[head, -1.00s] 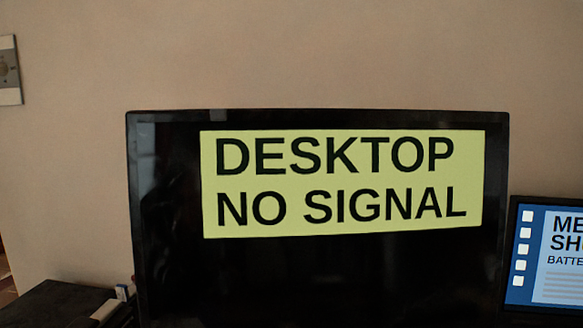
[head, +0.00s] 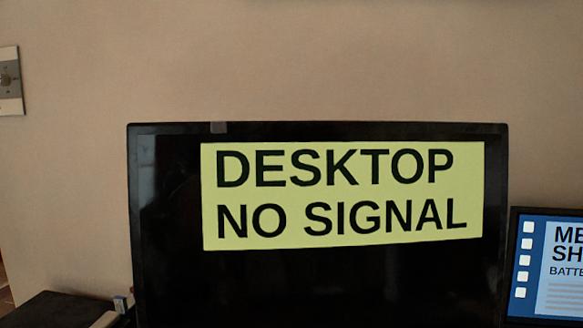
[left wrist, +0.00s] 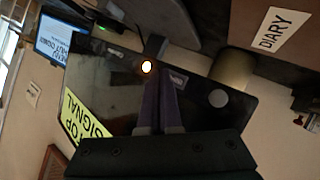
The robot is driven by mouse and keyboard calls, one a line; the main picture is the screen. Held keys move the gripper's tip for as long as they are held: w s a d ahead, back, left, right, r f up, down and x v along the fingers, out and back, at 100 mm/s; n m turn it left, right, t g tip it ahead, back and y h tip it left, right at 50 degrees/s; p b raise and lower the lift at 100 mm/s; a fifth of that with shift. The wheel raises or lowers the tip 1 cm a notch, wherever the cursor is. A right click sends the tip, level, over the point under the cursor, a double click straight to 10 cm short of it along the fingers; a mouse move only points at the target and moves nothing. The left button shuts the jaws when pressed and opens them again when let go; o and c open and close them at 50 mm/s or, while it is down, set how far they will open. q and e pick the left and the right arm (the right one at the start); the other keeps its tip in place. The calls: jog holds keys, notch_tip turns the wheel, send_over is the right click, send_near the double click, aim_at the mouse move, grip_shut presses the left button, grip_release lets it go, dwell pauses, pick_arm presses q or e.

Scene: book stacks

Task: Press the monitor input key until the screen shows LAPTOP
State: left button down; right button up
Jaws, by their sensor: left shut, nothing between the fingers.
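The black monitor (head: 320,285) stands in the middle of the head view. Its yellow panel (head: 342,194) reads DESKTOP NO SIGNAL. The left wrist view shows the monitor (left wrist: 95,85) turned on its side, with part of the yellow panel (left wrist: 83,118) at lower left. My left gripper (left wrist: 160,72) is shut and empty in front of the monitor's edge. A small glowing orange-white light (left wrist: 146,66) shows just left of its fingertips. A round grey spot (left wrist: 218,98) and a small label (left wrist: 179,80) are to their right. I cannot tell whether the fingertips touch anything. My right gripper is not seen.
A laptop with a blue screen (head: 530,302) stands right of the monitor and also shows in the left wrist view (left wrist: 62,40). A dark object (head: 50,312) is at lower left. A DIARY label (left wrist: 280,29) is near the gripper's far right. A wall plate (head: 9,80) is at left.

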pick_arm(q)
jog(key=shift+w, duration=0.1)
dwell(0.5)
jog(key=shift+w+f+b, duration=0.1)
jog(key=shift+w+b, duration=0.25)
jog(key=shift+b, duration=0.05)
jog(key=shift+w+a, duration=0.1)
jog(key=shift+w, duration=0.05)
dwell(0.5)
jog(key=shift+s, duration=0.65)
jog(key=s+d+r+p, duration=0.1)
jog(key=s+p, duration=0.1)
jog(key=s, duration=0.3)
jog(key=shift+s, duration=0.4)
